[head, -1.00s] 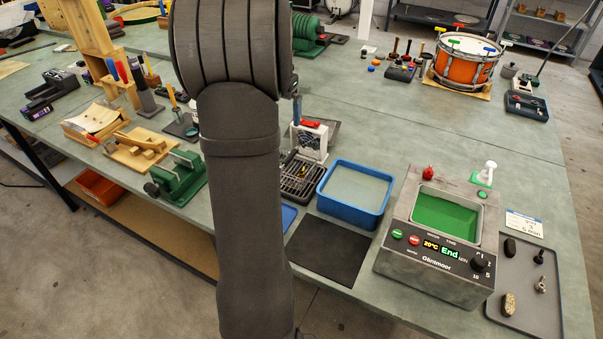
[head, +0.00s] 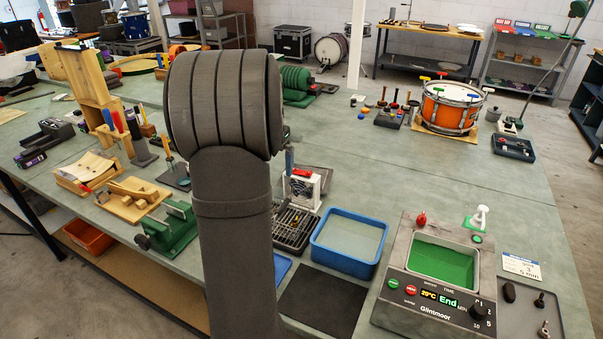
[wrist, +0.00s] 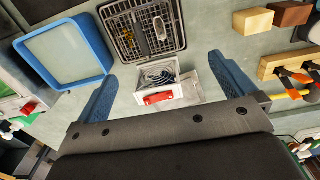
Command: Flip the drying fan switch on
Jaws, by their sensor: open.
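The drying fan (head: 301,191) is a small white box with a round grille, standing upright on the bench behind the drying rack. A red rocker switch (head: 301,173) is on its top. In the wrist view the fan (wrist: 157,76) lies between my fingers, with the red switch (wrist: 158,98) on the side toward my wrist. I cannot tell which way the switch is tipped. My gripper (wrist: 162,68) is open and empty, one blue finger on each side of the fan. In the head view my arm hides most of the gripper, just left of the fan.
A black drying rack (head: 294,226) holding small parts stands in front of the fan. A blue tub (head: 349,267) is to its right, then the grey cleaner (head: 397,311) with green liquid. A green vise (head: 170,232) is at left. Bare bench lies behind the fan.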

